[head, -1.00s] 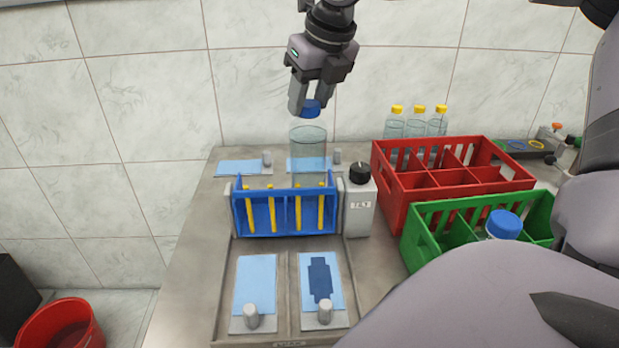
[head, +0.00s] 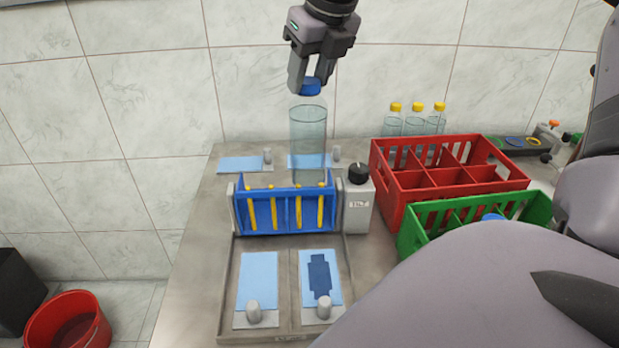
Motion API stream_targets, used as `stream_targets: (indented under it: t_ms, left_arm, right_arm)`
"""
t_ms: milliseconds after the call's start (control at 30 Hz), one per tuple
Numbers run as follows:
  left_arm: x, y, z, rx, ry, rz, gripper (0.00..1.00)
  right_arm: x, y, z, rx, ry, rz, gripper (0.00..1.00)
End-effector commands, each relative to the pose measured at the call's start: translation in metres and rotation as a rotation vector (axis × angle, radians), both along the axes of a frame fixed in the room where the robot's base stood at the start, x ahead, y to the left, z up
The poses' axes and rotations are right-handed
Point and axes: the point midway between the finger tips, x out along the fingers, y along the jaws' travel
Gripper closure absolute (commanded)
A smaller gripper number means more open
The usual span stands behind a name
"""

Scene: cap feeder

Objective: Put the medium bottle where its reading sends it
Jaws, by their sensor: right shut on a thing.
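A clear bottle with a blue cap and pale liquid (head: 308,145) hangs upright from my right gripper (head: 311,86). The gripper comes down from the top middle and is shut on the blue cap. The bottle's lower end shows just behind and above the blue rack (head: 262,215) with yellow uprights. Whether its base touches anything cannot be told. No reading can be made out on it. My left gripper is not in view.
A grey box with a black knob (head: 358,205) stands right of the rack. Light blue pads (head: 258,280) lie in a front tray. A red crate (head: 450,180) and a green crate (head: 415,235) stand right, with yellow-capped bottles (head: 415,122) behind. A red bucket (head: 68,320) is lower left.

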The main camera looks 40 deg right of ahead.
Motion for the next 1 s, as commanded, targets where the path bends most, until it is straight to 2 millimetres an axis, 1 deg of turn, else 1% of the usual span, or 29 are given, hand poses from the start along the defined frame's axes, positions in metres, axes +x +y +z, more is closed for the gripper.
stream_targets:
  t_ms: [33, 600, 767, 1000]
  left_arm:
    - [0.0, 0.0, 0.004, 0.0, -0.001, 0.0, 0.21]
    - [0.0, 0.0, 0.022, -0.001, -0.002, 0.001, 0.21]
    - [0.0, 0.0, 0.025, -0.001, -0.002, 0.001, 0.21]
    - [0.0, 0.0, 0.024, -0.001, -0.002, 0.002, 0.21]
  right_arm:
    - [0.001, 0.0, 0.006, -0.001, -0.005, 0.0, 0.83]
    - [0.001, 0.0, 0.033, 0.0, -0.005, 0.0, 0.83]
    - [0.001, 0.0, 0.037, 0.0, -0.005, 0.0, 0.83]
    - [0.001, 0.0, 0.037, 0.0, -0.005, 0.0, 0.83]
